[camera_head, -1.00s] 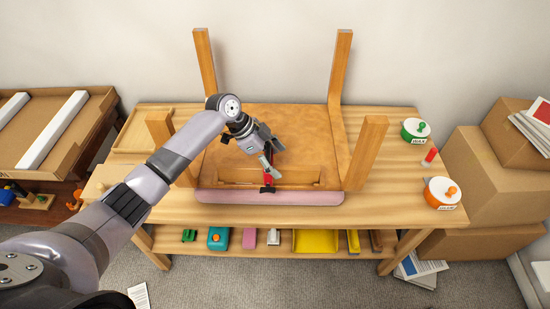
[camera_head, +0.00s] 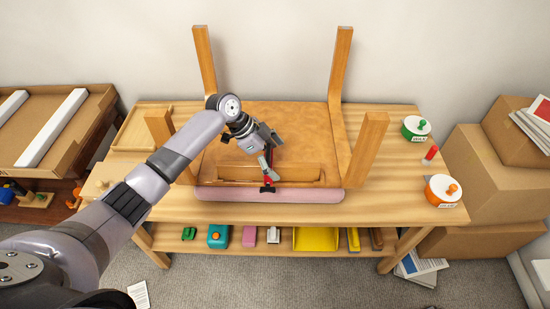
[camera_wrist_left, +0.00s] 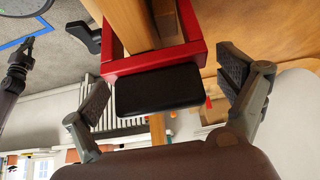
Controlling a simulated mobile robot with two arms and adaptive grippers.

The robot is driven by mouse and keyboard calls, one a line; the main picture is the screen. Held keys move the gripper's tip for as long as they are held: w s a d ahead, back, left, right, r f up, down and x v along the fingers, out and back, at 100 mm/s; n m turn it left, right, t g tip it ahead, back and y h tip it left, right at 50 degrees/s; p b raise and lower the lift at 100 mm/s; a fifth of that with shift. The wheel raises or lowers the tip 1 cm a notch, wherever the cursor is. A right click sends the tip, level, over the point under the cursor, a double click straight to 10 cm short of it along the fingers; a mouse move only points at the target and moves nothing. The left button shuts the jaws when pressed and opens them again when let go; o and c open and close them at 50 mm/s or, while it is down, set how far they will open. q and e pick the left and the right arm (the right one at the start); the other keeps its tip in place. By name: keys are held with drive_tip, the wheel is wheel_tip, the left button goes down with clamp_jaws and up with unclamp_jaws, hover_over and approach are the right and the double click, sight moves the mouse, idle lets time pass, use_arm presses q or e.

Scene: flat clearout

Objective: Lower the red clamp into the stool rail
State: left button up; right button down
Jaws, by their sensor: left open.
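The upturned stool (camera_head: 275,130) lies on the workbench with its legs up. The red clamp (camera_head: 268,182) is at its front rail (camera_head: 300,174). In the left wrist view the red clamp (camera_wrist_left: 150,62) has its red frame around the wooden rail (camera_wrist_left: 130,22), with a black block (camera_wrist_left: 158,90) facing me and a black handle at left. My left gripper (camera_head: 266,166) is just above the clamp. In the wrist view my left gripper (camera_wrist_left: 165,92) is open, its fingers apart on either side of the black block. What seems my right gripper (camera_wrist_left: 17,50) shows small at the left edge.
Stool legs stand close on both sides of my left arm. A lower shelf holds several items, including a yellow tray (camera_head: 316,239). Cardboard boxes (camera_head: 490,180) stand at right.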

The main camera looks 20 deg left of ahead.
use_arm(q)
drive_tip(key=shift+r, duration=0.15)
wheel_tip(320, 180, up, 10)
idle(0.5)
drive_tip(key=shift+f, duration=0.2)
